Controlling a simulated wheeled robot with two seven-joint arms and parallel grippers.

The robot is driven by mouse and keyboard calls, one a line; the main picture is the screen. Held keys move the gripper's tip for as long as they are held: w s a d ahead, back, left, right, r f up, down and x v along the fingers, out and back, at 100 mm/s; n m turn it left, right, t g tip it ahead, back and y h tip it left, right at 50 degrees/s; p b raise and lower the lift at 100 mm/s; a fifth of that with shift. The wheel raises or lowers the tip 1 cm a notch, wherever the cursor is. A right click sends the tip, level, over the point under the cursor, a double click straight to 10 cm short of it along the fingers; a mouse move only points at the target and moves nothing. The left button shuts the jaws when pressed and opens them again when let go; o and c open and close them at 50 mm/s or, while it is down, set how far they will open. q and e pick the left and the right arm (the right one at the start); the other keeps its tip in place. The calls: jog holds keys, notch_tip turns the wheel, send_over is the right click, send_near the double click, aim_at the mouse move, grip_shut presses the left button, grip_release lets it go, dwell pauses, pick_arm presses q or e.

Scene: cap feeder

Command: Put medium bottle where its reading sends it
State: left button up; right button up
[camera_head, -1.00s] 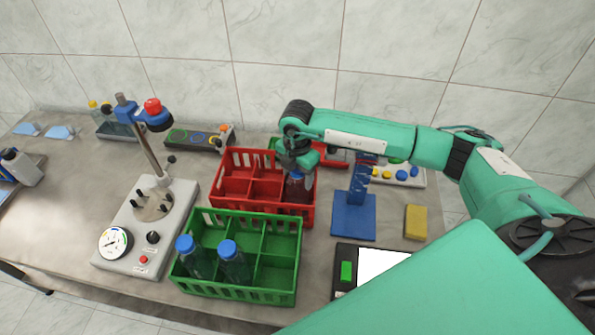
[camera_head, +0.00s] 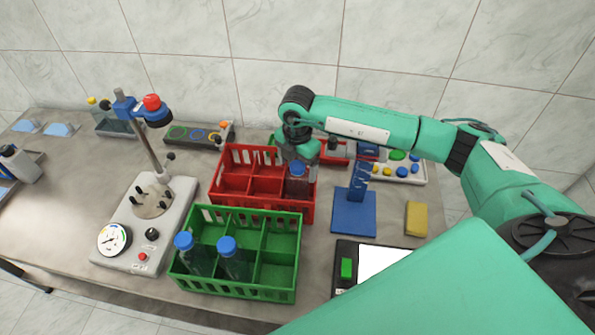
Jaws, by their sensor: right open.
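A bottle with a blue cap and dark reddish contents (camera_head: 297,186) stands upright in the front right compartment of the red crate (camera_head: 232,198). My right gripper (camera_head: 301,157) is open just above and behind its cap, and seems apart from it. Two clear bottles with blue caps, a left one (camera_head: 197,260) and a right one (camera_head: 233,264), stand in the front of the green crate (camera_head: 285,213). I cannot tell by size which bottle is the medium one. My left gripper is not in view.
A capping stand with a dial (camera_head: 115,240) is at the left. A blue stand (camera_head: 353,213), a yellow block (camera_head: 416,219) and a black device with a green button and white panel (camera_head: 384,262) are at the right. The other red crate compartments look empty.

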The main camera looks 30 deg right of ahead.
notch_tip(320, 180, up, 9)
jog(key=b, duration=0.2)
jog(key=shift+b, duration=0.4)
jog(key=shift+r, duration=0.35)
jog(key=shift+f, duration=0.1)
